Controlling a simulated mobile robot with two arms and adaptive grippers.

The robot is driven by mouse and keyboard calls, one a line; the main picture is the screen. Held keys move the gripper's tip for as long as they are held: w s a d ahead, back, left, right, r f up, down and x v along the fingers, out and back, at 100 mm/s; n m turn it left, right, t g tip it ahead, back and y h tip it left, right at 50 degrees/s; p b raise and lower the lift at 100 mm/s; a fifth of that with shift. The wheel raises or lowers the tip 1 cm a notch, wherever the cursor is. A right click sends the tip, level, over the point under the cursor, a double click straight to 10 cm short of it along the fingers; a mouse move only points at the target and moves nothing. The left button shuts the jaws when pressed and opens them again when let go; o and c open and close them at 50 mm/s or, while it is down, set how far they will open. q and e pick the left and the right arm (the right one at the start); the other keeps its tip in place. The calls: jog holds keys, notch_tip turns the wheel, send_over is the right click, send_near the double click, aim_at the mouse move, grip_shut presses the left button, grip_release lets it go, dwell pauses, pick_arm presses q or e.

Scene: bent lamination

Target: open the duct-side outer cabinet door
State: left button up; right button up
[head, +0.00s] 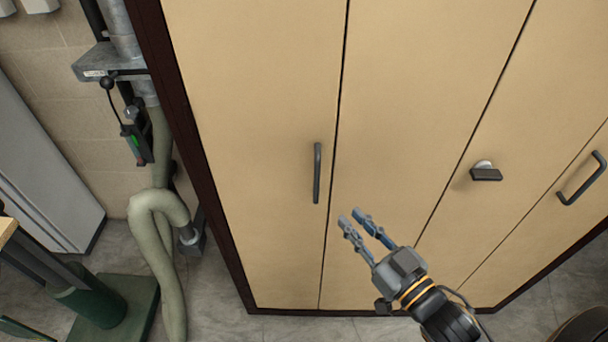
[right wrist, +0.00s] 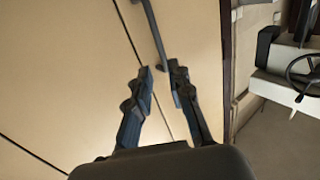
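The duct-side outer door (head: 255,130) is the leftmost tan panel of the cabinet, beside the duct, and it looks shut. Its dark vertical bar handle (head: 317,172) is near the door's right edge. My right gripper (head: 350,216) is open and empty, below and to the right of the handle in the head view, apart from it. In the right wrist view the handle (right wrist: 153,28) runs down toward the gap between the open fingertips (right wrist: 161,68); I cannot tell whether they touch. My left gripper is not in view.
A grey-green hose and duct (head: 158,215) stand left of the cabinet. A green base (head: 115,305) is on the floor at lower left. Other tan doors carry a lock-like latch (head: 486,173) and another handle (head: 582,178). Tiled floor shows in front.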

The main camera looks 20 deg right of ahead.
aim_at(318, 182)
jog(key=p+x, duration=0.3)
jog(key=x, duration=1)
jog(key=shift+d, duration=0.1)
jog(key=shift+w+f, duration=0.1)
grip_shut()
